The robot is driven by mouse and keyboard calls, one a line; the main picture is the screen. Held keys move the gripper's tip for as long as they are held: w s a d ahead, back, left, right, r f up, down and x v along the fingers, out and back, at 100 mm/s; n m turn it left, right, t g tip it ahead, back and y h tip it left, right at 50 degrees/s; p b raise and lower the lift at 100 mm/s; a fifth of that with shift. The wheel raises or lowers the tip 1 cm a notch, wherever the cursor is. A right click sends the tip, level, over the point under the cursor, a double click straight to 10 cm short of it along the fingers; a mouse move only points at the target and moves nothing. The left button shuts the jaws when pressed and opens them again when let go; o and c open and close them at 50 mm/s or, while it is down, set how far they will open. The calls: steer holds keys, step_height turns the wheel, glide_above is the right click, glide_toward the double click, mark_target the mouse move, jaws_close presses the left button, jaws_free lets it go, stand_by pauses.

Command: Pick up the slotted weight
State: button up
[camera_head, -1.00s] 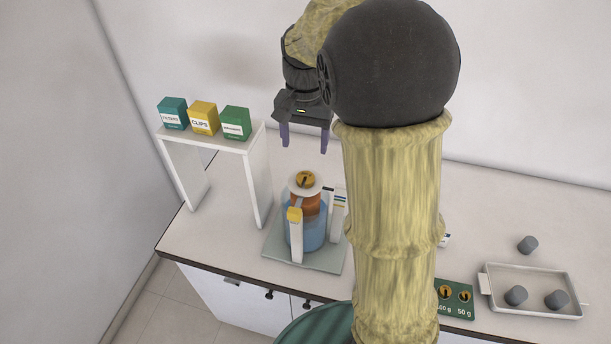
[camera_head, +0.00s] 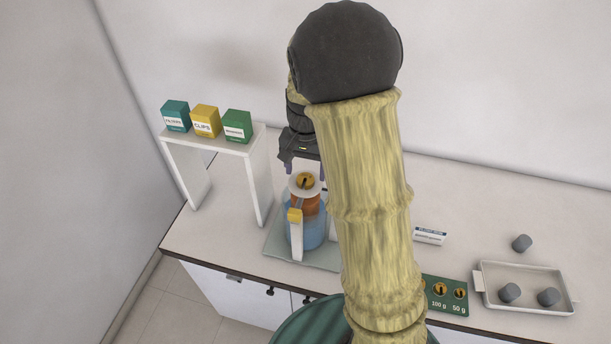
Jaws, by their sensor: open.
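A brass slotted weight (camera_head: 305,181) with a dark slot lies on the white round platform at the top of the manometer apparatus (camera_head: 308,229). The apparatus has an orange-brown part above a blue vessel. My gripper (camera_head: 302,169) points down, open and empty, its purple fingers at either side just above and seemingly behind the weight. I cannot tell the exact gap, but it is not holding the weight. More brass slotted weights (camera_head: 460,293) sit on a green board labelled 100 g and 50 g at the front edge, partly hidden by my arm.
A white shelf (camera_head: 262,180) to the left bears teal, yellow and green boxes (camera_head: 205,121). A white tray (camera_head: 524,271) at the right holds two grey stoppers, with a third grey stopper (camera_head: 521,243) behind it. A small white labelled card (camera_head: 430,235) lies on the counter.

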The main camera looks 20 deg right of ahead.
steer(key=shift+f, duration=1.05)
steer(key=c, duration=1.2)
steer(key=shift+r, duration=0.1)
step_height(320, 180, up, 10)
steer(key=b, duration=0.2)
